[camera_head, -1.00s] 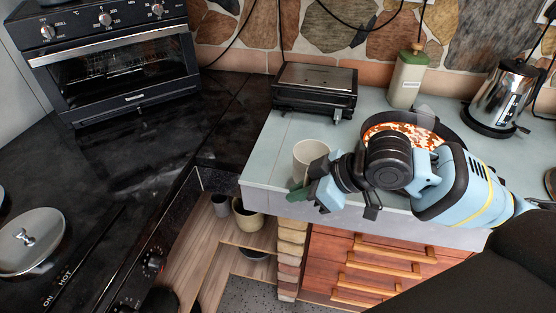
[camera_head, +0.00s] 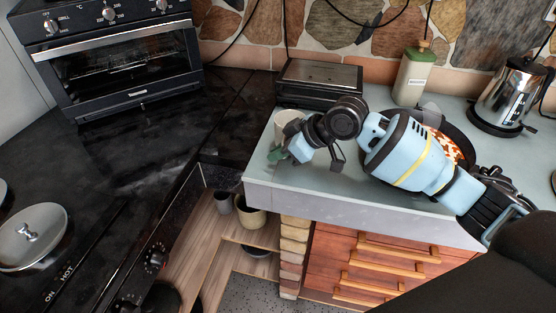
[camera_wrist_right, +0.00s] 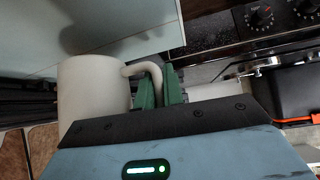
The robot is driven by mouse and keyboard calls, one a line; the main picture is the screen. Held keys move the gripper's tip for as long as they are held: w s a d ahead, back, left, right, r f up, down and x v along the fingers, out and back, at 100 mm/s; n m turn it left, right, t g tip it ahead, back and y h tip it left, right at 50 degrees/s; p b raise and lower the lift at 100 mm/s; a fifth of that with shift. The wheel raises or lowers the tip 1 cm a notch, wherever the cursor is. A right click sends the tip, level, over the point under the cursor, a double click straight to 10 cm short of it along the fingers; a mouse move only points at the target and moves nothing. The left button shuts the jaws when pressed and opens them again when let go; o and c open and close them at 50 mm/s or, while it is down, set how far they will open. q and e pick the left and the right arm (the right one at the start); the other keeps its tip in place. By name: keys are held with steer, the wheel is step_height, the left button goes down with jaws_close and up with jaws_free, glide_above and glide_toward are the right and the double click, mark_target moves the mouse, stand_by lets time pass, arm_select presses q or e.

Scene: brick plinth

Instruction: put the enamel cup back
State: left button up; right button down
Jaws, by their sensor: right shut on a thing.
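The enamel cup (camera_head: 287,122) is a plain off-white mug. In the head view it shows over the left part of the pale counter, in front of the black grill press, partly hidden by my right gripper (camera_head: 277,153). In the right wrist view the cup (camera_wrist_right: 93,90) is on the left, with its handle (camera_wrist_right: 143,69) between the green fingers of the right gripper (camera_wrist_right: 158,85), which are shut on it. The cup looks roughly upright. I cannot tell for sure whether its base touches the counter. My left gripper is not in view.
A dark stove top with a lidded pot (camera_head: 32,236) is left.

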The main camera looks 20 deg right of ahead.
mark_target(278, 171)
steer(key=shift+w+f, duration=0.15)
steer(key=shift+w, duration=0.2)
steer(key=shift+f, duration=1.6)
steer(key=shift+f, duration=0.15)
steer(key=c, duration=1.5)
jaws_free()
